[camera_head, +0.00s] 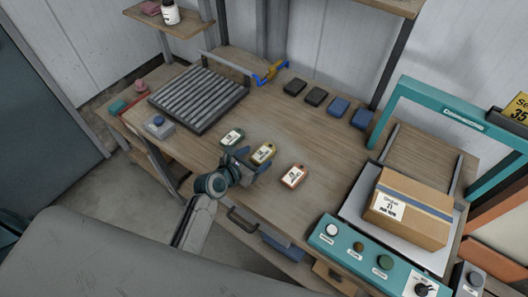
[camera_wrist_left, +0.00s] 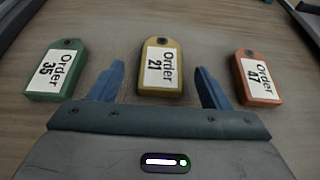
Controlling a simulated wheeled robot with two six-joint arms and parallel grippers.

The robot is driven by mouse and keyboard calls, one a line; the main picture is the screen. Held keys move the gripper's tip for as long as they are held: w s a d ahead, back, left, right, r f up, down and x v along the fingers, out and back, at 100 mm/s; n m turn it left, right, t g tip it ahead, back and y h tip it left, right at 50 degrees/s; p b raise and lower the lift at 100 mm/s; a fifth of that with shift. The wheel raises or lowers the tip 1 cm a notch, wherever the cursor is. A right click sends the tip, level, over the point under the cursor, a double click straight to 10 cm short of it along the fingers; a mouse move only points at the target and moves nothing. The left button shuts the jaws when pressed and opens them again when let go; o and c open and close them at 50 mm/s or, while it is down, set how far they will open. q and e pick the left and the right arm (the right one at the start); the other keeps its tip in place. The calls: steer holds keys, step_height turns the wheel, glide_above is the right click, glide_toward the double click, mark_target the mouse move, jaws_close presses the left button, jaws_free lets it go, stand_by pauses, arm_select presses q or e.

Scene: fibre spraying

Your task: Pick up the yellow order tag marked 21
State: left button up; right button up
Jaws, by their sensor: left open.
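The yellow order tag marked 21 (camera_wrist_left: 162,68) lies flat on the wooden table between my left gripper's two fingers in the left wrist view. In the head view the yellow tag (camera_head: 263,153) lies just beyond the gripper. My left gripper (camera_head: 250,165) is open, its blue fingers (camera_wrist_left: 160,88) apart on either side of the tag with nothing held. A green tag marked 35 (camera_wrist_left: 55,72) lies to the left. An orange tag marked 47 (camera_wrist_left: 258,78) lies to the right. My right gripper is not in view.
A roller rack (camera_head: 198,98) stands at the back left of the table (camera_head: 290,215). Several dark and blue blocks (camera_head: 315,97) lie along the back. A cardboard box (camera_head: 410,210) sits at the right, behind a teal button panel (camera_head: 370,262). The table's middle is mostly clear.

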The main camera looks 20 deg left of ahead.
mark_target(264, 152)
arm_select(q)
steer(key=shift+x, duration=1.55)
steer(key=shift+c, duration=0.4)
steer(key=c, duration=1)
steer(key=shift+r, duration=0.15)
